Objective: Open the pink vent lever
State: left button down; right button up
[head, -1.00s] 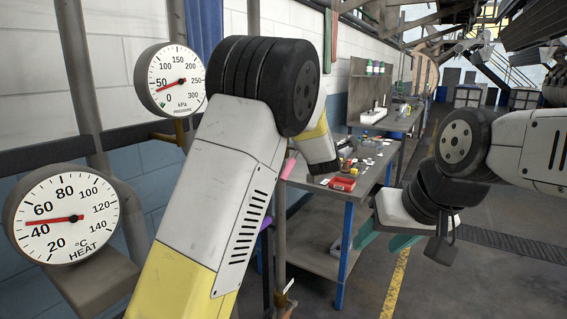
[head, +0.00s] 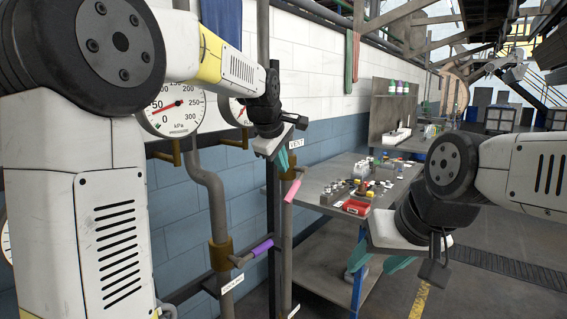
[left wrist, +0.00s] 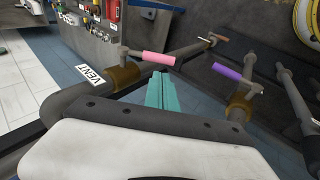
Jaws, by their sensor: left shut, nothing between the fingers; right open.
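The pink vent lever (head: 292,190) sits on a vertical pipe right of centre in the head view, below a white VENT label (head: 296,143). In the left wrist view the pink lever (left wrist: 152,57) lies just beyond the fingertips, with its VENT label (left wrist: 91,74) to the left. My left gripper (head: 284,162) is shut and empty, its teal fingers just above the lever; I cannot tell whether they touch it. In the left wrist view the fingers (left wrist: 167,91) are together, pointing toward the pink lever. My right gripper (head: 378,263) is open and empty, away to the right.
A purple lever (head: 262,247) is on the neighbouring pipe, lower and to the left; it also shows in the left wrist view (left wrist: 228,71). A pressure gauge (head: 172,112) is on the left. A workbench (head: 318,197) with small items stands right of the vent pipe.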

aim_at(291, 190)
pick_arm(q)
jog(key=x, duration=1)
jog(key=shift+w+f, duration=0.1)
jog(key=shift+w, duration=0.05)
